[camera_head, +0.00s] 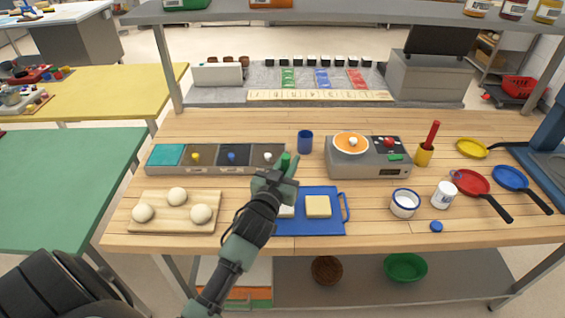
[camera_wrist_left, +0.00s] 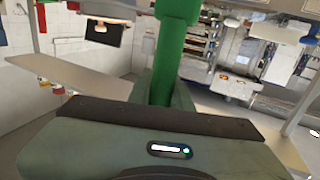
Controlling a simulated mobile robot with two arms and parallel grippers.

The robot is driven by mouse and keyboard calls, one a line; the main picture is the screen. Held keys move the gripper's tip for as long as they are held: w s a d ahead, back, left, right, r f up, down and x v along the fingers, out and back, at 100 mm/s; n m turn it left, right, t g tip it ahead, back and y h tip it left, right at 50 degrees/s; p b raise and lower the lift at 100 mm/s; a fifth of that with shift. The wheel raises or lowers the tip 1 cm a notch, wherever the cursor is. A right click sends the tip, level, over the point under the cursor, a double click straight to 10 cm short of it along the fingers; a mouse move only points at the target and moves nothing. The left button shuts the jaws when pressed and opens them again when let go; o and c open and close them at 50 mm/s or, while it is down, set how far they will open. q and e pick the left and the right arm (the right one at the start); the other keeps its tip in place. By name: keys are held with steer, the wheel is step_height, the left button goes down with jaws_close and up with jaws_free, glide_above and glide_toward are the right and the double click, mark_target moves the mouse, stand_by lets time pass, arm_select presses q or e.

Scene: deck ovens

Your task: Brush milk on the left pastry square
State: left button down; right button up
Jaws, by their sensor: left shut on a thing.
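My left gripper (camera_head: 284,172) is over the table, just behind the blue tray (camera_head: 335,228). It is shut on a green upright handle (camera_head: 286,160), likely the brush; the handle also fills the upper middle of the left wrist view (camera_wrist_left: 177,50). Its bristle end is hidden. The left pastry square (camera_head: 287,212) lies on the tray, mostly covered by my gripper and forearm. The right pastry square (camera_head: 318,206) is pale yellow and in plain view beside it. A white mug with a blue rim (camera_head: 405,204) stands right of the tray; I cannot tell its contents. My right gripper is out of view.
A wooden board (camera_head: 180,223) with dough balls lies at left. A row of bins (camera_head: 215,170) and a blue cup (camera_head: 305,142) stand behind. A hotplate (camera_head: 370,168), a white can (camera_head: 444,195) and several pans are at right. Bare wood lies around the tray.

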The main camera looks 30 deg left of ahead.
arm_select(q)
steer(key=shift+w+d, duration=0.4)
steer(key=shift+d, duration=0.2)
steer(key=shift+a, duration=0.15)
steer(key=shift+w+a, duration=0.2)
steer(key=shift+a, duration=0.1)
steer(key=shift+s+a+p, duration=0.45)
steer(key=shift+s+a, duration=0.05)
steer(key=shift+a, duration=0.2)
steer(key=s+a, duration=0.1)
steer(key=a+p, duration=0.1)
steer(key=a, duration=0.1)
steer(key=shift+s, duration=0.4)
